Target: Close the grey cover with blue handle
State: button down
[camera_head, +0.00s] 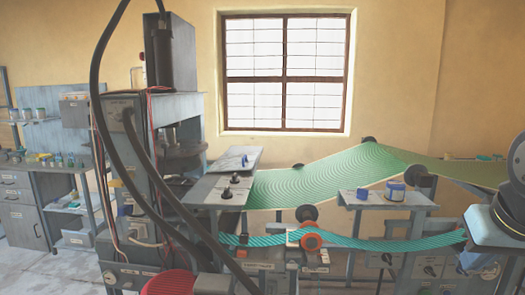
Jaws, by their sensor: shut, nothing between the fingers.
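A grey cover (228,160) is at the left end of the green belt, beside the press. It looks raised and tilted above a grey table plate (203,192). A small blue handle (244,160) shows on its face near the right side. How the cover is hinged is too small to tell. My gripper is not in view. Only a pale and dark part of my arm (487,228) shows at the right edge, well apart from the cover.
Black knobs (226,193) stand on the plate below the cover. The press (178,120) with hanging cables stands left. A green belt (320,178) runs right from the cover. A small table (388,200) holds a blue-white jar (395,191). An orange roller (311,241) sits lower.

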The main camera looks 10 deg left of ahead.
aim_at(240, 162)
jog(key=u, duration=0.2)
jog(key=i, duration=0.85)
jog(key=z, duration=0.1)
